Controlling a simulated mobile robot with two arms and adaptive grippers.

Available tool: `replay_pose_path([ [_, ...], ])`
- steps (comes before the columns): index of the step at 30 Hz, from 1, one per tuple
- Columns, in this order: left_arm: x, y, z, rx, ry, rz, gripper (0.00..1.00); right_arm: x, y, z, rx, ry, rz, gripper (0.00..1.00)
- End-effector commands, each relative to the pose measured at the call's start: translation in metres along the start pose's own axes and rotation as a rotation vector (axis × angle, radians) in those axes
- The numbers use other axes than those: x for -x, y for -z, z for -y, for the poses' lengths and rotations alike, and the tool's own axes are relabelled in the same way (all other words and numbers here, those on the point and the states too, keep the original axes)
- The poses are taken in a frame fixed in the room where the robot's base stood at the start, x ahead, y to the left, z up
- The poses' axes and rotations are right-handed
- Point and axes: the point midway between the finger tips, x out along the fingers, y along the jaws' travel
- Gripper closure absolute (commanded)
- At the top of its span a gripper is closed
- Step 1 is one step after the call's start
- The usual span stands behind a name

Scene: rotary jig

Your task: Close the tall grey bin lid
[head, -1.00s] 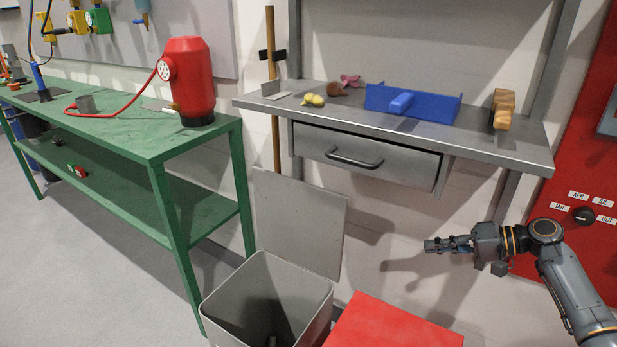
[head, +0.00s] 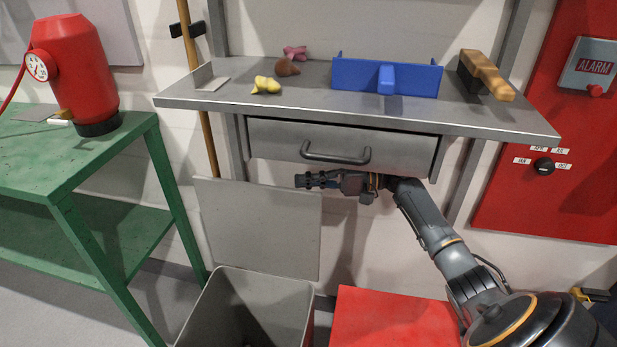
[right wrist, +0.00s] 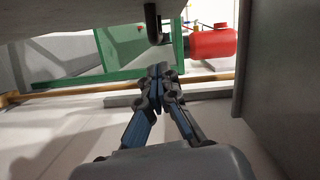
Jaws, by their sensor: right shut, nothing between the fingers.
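The tall grey bin (head: 300,300) stands open at the bottom of the head view. Its flat grey lid (head: 255,235) stands raised, nearly upright, at the bin's back edge. My right gripper (head: 300,181) is shut and empty, with its fingers pointing left. In the head view it appears just above the lid's upper right corner, below the drawer; I cannot tell whether it touches the lid. The right wrist view shows the same closed fingers (right wrist: 155,72) with nothing between them. My left gripper is not in view.
A grey drawer (head: 335,148) with a handle hangs under the metal shelf (head: 300,110), close above my right gripper. A red surface (head: 385,318) is right of the bin. A green bench (head: 40,160) stands left. A broom handle (head: 208,150) leans behind the lid.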

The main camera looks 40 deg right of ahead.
Motion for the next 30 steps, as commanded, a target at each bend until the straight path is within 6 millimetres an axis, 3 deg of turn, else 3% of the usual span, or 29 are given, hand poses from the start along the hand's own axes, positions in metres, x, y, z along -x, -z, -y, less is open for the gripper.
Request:
replay_pose_path([
  [6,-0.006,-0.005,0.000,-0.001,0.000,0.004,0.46,-0.039,0.000,0.002,0.001,0.002,0.002,1.00],
  [12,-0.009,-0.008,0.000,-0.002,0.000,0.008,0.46,-0.058,0.000,0.001,0.000,0.000,0.000,1.00],
  [30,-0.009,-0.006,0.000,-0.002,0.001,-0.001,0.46,-0.064,-0.004,0.004,0.027,-0.007,0.001,1.00],
])
